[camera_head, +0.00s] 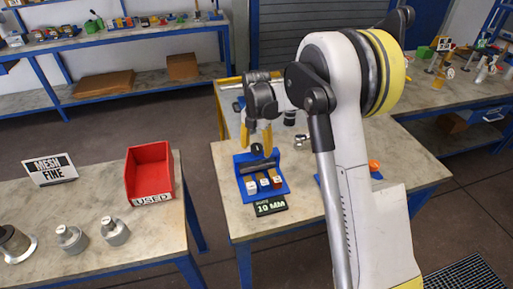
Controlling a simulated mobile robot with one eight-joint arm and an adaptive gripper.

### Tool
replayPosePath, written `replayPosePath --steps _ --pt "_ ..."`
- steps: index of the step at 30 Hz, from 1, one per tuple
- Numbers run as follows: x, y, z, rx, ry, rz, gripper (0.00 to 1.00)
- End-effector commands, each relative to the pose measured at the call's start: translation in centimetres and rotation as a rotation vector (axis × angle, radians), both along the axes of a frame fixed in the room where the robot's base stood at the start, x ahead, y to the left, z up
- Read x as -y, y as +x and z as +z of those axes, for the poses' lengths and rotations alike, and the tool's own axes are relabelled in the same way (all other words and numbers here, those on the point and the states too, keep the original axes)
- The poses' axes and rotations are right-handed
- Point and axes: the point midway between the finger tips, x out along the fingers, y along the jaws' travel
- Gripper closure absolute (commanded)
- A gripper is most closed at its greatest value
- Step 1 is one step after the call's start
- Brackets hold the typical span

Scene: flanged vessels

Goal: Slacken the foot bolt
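My arm reaches over the middle table (222,185), and its dark wrist hangs above a blue rack (283,190). My gripper (256,140) points down near the rack's back; its fingertips are too small and dark to tell open from shut. Yellow upright parts show beside it. The rack has small blocks with white and red fronts and a dark round-topped piece at its back. A dark sign (270,206) before it reads "10 MM". I cannot pick out the foot bolt; my arm hides part of the table behind it.
The left table (100,240) holds a red bin (149,172) marked "USED", a "MESH FINE" sign (49,169) and several metal flanged vessels (115,231). Shiny metal parts (301,141) lie right of my wrist. An orange piece (374,165) is right of my arm. Floor separates the tables.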

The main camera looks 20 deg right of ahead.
Motion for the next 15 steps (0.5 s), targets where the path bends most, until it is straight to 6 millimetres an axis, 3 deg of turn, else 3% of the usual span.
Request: replayPosePath --steps 8,11,15 --pt "0.0 0.0 0.3 0.001 0.001 -0.001 0.39" --pt "0.0 0.0 1.4 0.001 0.000 -0.001 0.39" --pt "0.0 0.0 4.2 0.001 0.000 -0.001 0.39"
